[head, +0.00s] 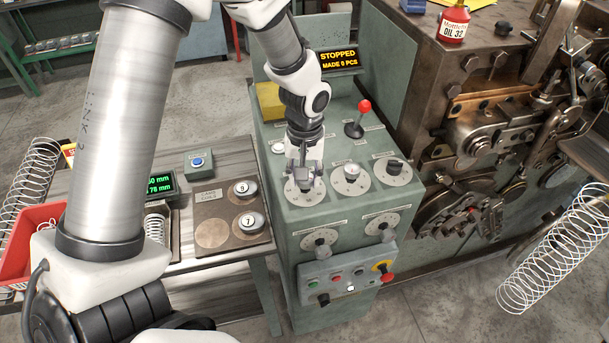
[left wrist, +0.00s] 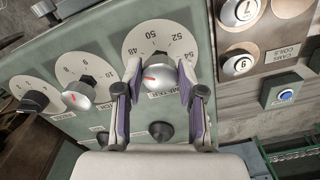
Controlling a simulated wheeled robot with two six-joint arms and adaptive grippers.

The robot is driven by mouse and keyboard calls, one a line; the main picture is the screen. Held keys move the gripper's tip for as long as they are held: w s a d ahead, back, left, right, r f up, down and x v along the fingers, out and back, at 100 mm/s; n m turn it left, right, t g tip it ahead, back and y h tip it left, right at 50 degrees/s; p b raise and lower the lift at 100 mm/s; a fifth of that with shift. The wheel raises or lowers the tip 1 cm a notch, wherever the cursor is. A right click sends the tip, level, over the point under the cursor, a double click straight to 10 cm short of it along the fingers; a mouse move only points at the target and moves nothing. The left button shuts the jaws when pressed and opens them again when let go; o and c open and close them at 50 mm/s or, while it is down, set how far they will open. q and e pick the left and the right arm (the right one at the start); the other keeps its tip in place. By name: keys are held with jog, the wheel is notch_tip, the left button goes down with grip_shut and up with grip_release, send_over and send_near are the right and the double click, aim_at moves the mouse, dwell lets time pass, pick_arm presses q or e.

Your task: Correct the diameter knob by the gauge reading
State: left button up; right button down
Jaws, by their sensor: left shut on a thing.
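The diameter knob (left wrist: 158,76) is a grey knob with a red mark on a white dial (left wrist: 140,40) with numbers from 48 to 54. The red mark points near 50. My left gripper (head: 304,178) is over this leftmost dial (head: 303,196) of the upper row in the head view. Its two purple-padded fingers (left wrist: 158,92) are shut on the knob's sides in the left wrist view. The gauge display (head: 160,184) shows green digits, partly hidden by my arm; "50 mm" and "78 mm" can be read. My right gripper is not in view.
Two more dial knobs (head: 351,174) (head: 394,166) stand to the right, with a red-ball lever (head: 360,118) behind. The sign (head: 338,59) reads "STOPPED, MADE 0 PCS". Numbered cams (head: 250,222) lie on a brown board at left. Buttons (head: 350,275) are on the front.

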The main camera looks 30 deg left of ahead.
pick_arm(q)
jog(key=n+b, duration=0.1)
jog(key=n, duration=0.3)
jog(key=shift+w+f, duration=0.1)
jog(key=n+b, duration=0.1)
jog(key=n, duration=0.3)
jog(key=shift+d, duration=0.1)
jog(key=shift+n, duration=0.3)
